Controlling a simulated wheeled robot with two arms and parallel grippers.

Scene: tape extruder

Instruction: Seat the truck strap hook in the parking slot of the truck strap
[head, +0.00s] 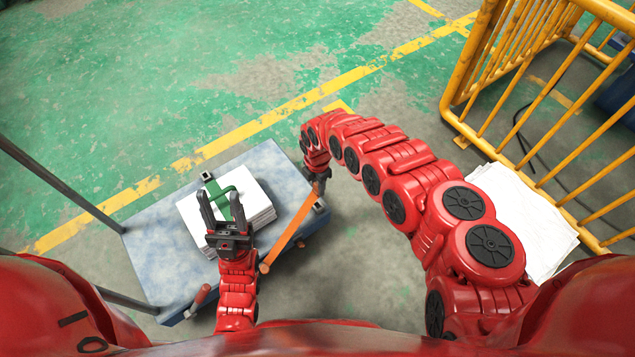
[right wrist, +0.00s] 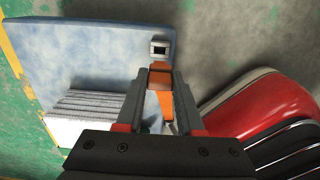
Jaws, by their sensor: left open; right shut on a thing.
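The orange truck strap (head: 288,236) runs as a flat band along the right side of the blue-grey cart deck (head: 150,240). My right gripper (head: 318,178) is shut on its upper end, an orange hook piece (right wrist: 160,72) seen between the fingers in the right wrist view. A small dark square fitting with a hollow (right wrist: 160,47) sits on the deck corner just beyond the fingertips, apart from the hook as far as I can tell; whether it is the parking slot I cannot tell. My left gripper (head: 220,194) is open above the paper stack, its fingers pointing away from me.
A white paper stack (head: 262,215) with a green band-like item (head: 240,181) lies on the deck. Dark square fittings stand at the deck's edge. Upright cart poles (head: 55,180) rise at left. A yellow rail fence (head: 535,90) and white sheets (head: 530,220) are at right.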

